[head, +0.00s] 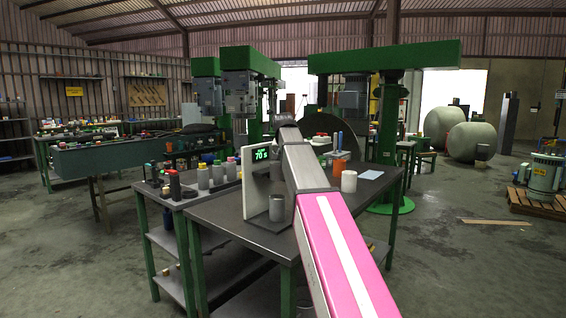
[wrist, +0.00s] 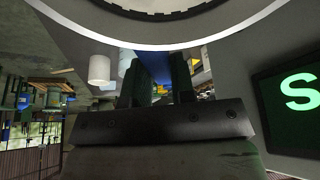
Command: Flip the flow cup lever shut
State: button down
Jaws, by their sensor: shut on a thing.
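In the wrist view, my gripper (wrist: 153,75) has its two dark fingers on either side of a narrow blue piece (wrist: 153,66), which appears to be the flow cup lever. The gripper is shut on it. A large round grey body with a pale rim (wrist: 170,46), apparently the flow cup and its holder, curves just above the fingertips. My arm hides the flow cup, the lever and my gripper there.
A grey metal beaker (head: 277,208) stands at the stand's foot, close to my arm. Several bottles (head: 203,177) stand at the left. The table's front left is clear.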

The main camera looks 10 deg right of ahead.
jog(key=shift+s+d+m+g+h, duration=0.3)
jog(key=shift+m+g+h, duration=0.1)
jog(key=shift+m, duration=1.05)
jog(key=shift+s+d+m+g+h, duration=0.25)
jog(key=shift+d+m+g+h, duration=0.15)
jog(key=shift+m, duration=1)
jog(key=shift+s+d+m+g+h, duration=0.3)
jog(key=shift+m+g+h, duration=0.1)
jog(key=shift+m, duration=1.05)
jog(key=c, duration=1.2)
grip_release()
jog(key=shift+c, duration=0.2)
jog(key=v, duration=1.1)
